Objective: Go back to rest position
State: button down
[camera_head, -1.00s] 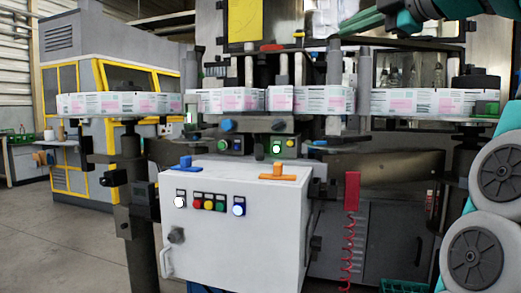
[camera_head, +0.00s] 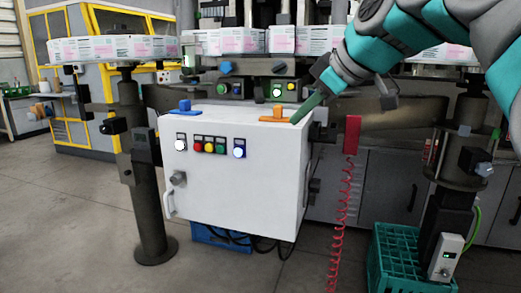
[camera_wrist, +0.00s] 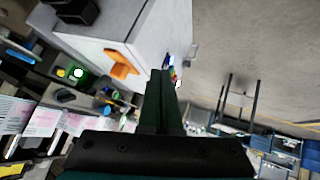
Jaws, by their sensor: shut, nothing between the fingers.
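My gripper (camera_head: 308,106) reaches in from the upper right in the head view, its fingertips just right of the orange handle on top of the white control box (camera_head: 238,170). In the wrist view my gripper (camera_wrist: 165,80) points along the box's edge with its dark fingers together and nothing between them. The orange handle (camera_head: 276,114) sits on the box's top right; it also shows in the wrist view (camera_wrist: 122,64), apart from the fingers. A blue handle (camera_head: 183,107) is on the top left.
The labelling machine with label reels (camera_head: 95,50) stands behind the box. A red coiled cable (camera_head: 341,215) hangs right of it. A teal crate (camera_head: 395,260) stands on the floor at the right. A blue crate (camera_head: 215,236) is under the box. The floor at front left is clear.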

jog(key=s+d+f+m+g+h, duration=0.2)
jog(key=s+f+m, duration=0.4)
jog(key=s+f, duration=1)
jog(key=s+d+f+m+g+h, duration=0.3)
jog(key=s+d+f+m+g, duration=0.2)
jog(key=s+f, duration=1.1)
notch_tip(320, 180, down, 8)
jog(key=shift+d+f+m+g+h, duration=0.25)
jog(key=shift+m+g, duration=0.35)
jog(key=shift+g, duration=0.6)
jog(key=shift+a+r, duration=0.1)
jog(key=shift+r, duration=0.05)
